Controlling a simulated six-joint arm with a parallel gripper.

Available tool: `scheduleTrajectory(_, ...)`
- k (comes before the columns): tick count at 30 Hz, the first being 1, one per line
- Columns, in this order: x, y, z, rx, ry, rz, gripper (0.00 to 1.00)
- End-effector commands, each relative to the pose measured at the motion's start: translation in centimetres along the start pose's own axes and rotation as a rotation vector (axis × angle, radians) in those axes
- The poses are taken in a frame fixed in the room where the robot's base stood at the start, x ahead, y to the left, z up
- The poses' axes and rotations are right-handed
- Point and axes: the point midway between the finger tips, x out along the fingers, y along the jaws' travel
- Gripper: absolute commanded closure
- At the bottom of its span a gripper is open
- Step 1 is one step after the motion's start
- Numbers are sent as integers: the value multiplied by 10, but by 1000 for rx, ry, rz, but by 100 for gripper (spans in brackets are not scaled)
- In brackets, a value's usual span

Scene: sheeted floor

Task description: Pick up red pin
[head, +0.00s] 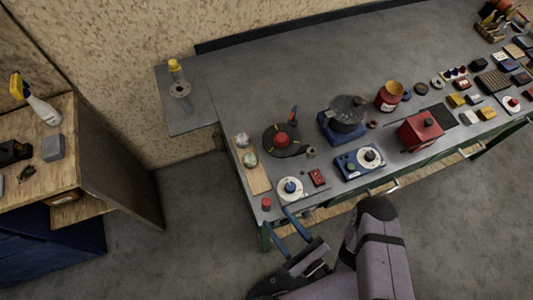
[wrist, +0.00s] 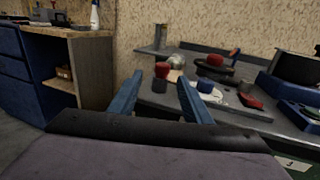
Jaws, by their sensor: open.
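A small red pin (head: 266,204) stands near the front left corner of the grey workbench (head: 262,68). It looks like a short cylinder with a red top, and its lower part looks dark in the wrist view, where the red top (wrist: 162,70) shows between the fingers. My gripper (head: 277,217) has two blue fingers, spread apart and empty. It is at the bench's front edge, just short of the pin, and the fingers also show in the wrist view (wrist: 160,80). No contact with the pin is visible.
A white disc with a blue knob (head: 290,188) stands right of the pin, with a red block (head: 317,177) beyond it. A wooden strip with balls (head: 254,172) lies behind. A dark round plate with a red knob (head: 281,140) is farther back. A wooden cabinet (head: 118,170) stands left.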

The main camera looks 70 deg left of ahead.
Motion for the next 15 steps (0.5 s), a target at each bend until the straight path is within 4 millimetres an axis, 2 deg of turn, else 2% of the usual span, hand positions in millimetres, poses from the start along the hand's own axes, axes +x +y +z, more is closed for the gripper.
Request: scheduleTrajectory(15,21,-1,1,-1,-1,0,55)
